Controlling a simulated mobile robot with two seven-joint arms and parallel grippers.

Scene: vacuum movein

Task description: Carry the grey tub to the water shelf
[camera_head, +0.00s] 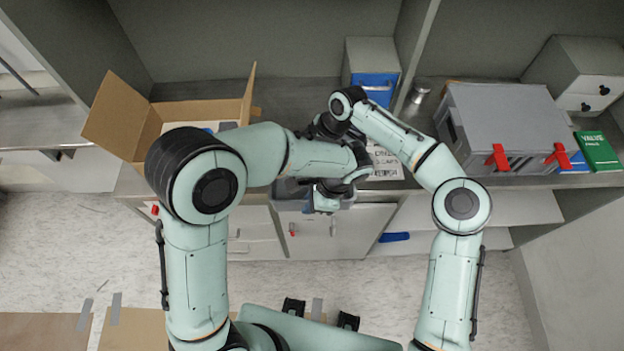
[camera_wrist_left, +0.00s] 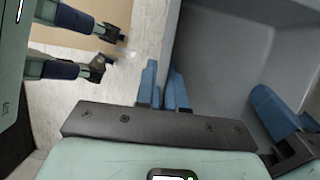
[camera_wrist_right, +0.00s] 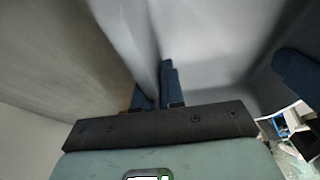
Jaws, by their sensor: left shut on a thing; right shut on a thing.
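The grey tub (camera_head: 288,190) is in front of the counter edge in the head view, mostly hidden under my arms. Its inside (camera_wrist_left: 225,50) shows in the left wrist view. My left gripper (camera_wrist_left: 164,88) is shut on one wall, with a blue finger on each side of it. My right gripper (camera_wrist_right: 157,88) is shut on another wall of the tub (camera_wrist_right: 205,45). Each wrist view also shows a blue finger of the other gripper at the right. No water shelf can be made out with certainty.
An open cardboard box (camera_head: 120,115) stands left on the counter. A grey and blue bin (camera_head: 375,82) stands behind. A grey lidded crate (camera_head: 505,115) with red latches, a green book (camera_head: 597,150) and a small drawer unit (camera_head: 580,75) fill the right. Cardboard (camera_head: 45,332) lies on the floor.

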